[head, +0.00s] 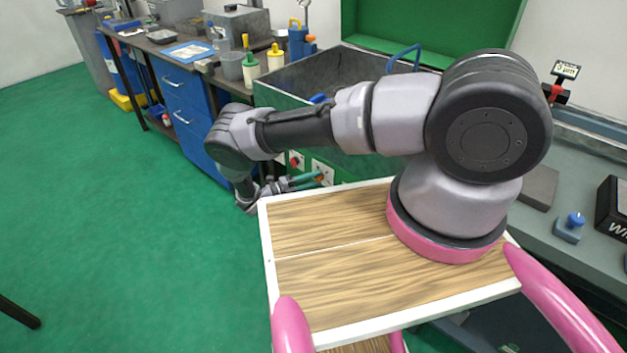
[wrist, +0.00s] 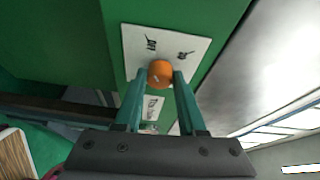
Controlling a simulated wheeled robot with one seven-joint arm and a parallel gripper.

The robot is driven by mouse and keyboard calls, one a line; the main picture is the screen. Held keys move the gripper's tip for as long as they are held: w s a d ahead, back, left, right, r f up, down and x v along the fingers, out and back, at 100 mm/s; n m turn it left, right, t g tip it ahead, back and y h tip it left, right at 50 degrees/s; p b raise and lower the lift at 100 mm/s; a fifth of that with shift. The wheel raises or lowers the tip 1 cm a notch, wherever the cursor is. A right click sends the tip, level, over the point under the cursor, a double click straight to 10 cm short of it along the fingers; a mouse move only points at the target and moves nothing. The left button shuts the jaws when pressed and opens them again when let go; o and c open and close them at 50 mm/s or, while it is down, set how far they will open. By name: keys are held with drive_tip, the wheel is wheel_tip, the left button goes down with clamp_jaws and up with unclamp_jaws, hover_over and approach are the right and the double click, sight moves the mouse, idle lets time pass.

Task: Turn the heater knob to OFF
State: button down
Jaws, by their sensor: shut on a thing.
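An orange round knob (wrist: 160,73) sits on a white label plate (wrist: 133,42) on a green panel in the wrist view. A light mark shows on the knob's face.
A second white plate (wrist: 153,104) shows between my fingers in the wrist view. In the head view a red knob (head: 296,160) is on the cabinet front, left of my fingertips. The green floor (head: 150,240) is clear at left.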

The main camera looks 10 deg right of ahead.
idle(0.4)
drive_tip(key=c, duration=0.5)
unclamp_jaws()
drive_tip(key=v, duration=1.1)
